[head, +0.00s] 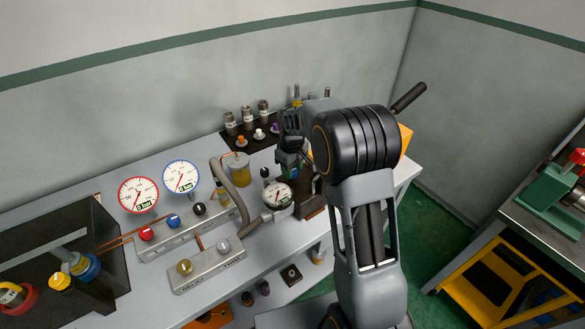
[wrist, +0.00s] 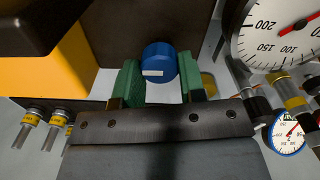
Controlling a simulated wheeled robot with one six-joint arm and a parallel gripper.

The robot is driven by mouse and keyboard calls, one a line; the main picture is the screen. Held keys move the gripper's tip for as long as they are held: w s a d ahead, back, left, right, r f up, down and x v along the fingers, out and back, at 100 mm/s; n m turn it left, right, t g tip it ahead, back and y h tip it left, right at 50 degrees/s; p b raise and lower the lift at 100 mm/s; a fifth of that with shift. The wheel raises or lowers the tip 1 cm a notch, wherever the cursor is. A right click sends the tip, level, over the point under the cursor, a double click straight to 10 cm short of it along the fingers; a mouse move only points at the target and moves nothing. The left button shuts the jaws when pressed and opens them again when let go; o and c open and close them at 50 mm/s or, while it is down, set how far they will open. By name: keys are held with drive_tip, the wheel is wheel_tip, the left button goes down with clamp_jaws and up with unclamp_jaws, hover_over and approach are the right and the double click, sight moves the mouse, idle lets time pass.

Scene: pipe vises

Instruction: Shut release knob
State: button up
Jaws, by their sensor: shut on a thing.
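A blue round knob (wrist: 160,62) with a white mark on its face sits between the two green fingers of my gripper (wrist: 160,82) in the wrist view. The fingers are shut on it, one on each side. A dark brown surface (wrist: 110,35) lies behind the knob. In the head view my gripper (head: 289,160) is low over the bench, just behind and right of a small white dial gauge (head: 278,195). The knob is mostly hidden there by my gripper and arm. No label on the knob can be read.
A white gauge (wrist: 275,30) and several fittings are close on the right in the wrist view. A black board (head: 240,147) with several fittings stands behind my gripper. Two large gauges (head: 138,194) and a valve panel (head: 210,263) are to the left. A green vise (head: 550,190) is far right.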

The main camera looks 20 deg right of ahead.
drive_tip(key=shift+m, duration=0.3)
drive_tip(key=m, duration=0.3)
drive_tip(key=shift+m+b, duration=0.3)
drive_tip(key=shift+b, duration=0.1)
drive_tip(key=m, duration=0.4)
drive_tip(key=shift+m+b, duration=0.3)
drive_tip(key=m, duration=0.4)
drive_tip(key=shift+m, duration=0.3)
drive_tip(key=shift+r+m+b, duration=0.1)
drive_tip(key=shift+m+b, duration=0.25)
drive_tip(key=shift+m, duration=1.85)
drive_tip(key=o, duration=0.9)
wheel_tip(320, 180, up, 14)
drive_tip(key=shift+f+b, duration=0.15)
drive_tip(key=shift+b, duration=0.15)
